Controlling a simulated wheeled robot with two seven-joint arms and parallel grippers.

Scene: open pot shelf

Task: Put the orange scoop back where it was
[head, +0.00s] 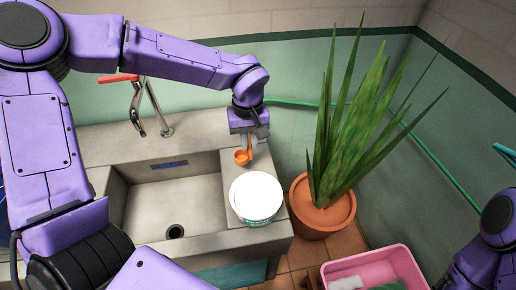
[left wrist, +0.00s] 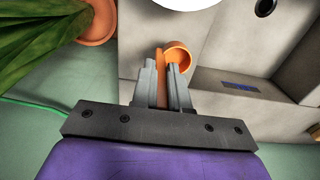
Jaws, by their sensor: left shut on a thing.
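The orange scoop (head: 241,157) is at the tip of my left gripper (head: 251,146) in the head view. In the left wrist view, the left gripper (left wrist: 162,85) is shut on the scoop's handle, and the round scoop cup (left wrist: 178,54) shows just beyond the right finger. The scoop is over the grey counter behind a white tub (head: 256,197); I cannot tell whether it touches the counter. The tub's white top also shows at the upper edge of the left wrist view (left wrist: 187,3). My right gripper is not in view; only part of my right arm shows.
A sink basin (head: 175,205) lies left of the tub, with a red-handled tap (head: 137,105) behind it. A tall potted plant (head: 323,214) stands right of the counter. A pink crate (head: 408,262) with things in it is at the lower right. A green hose runs along the wall.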

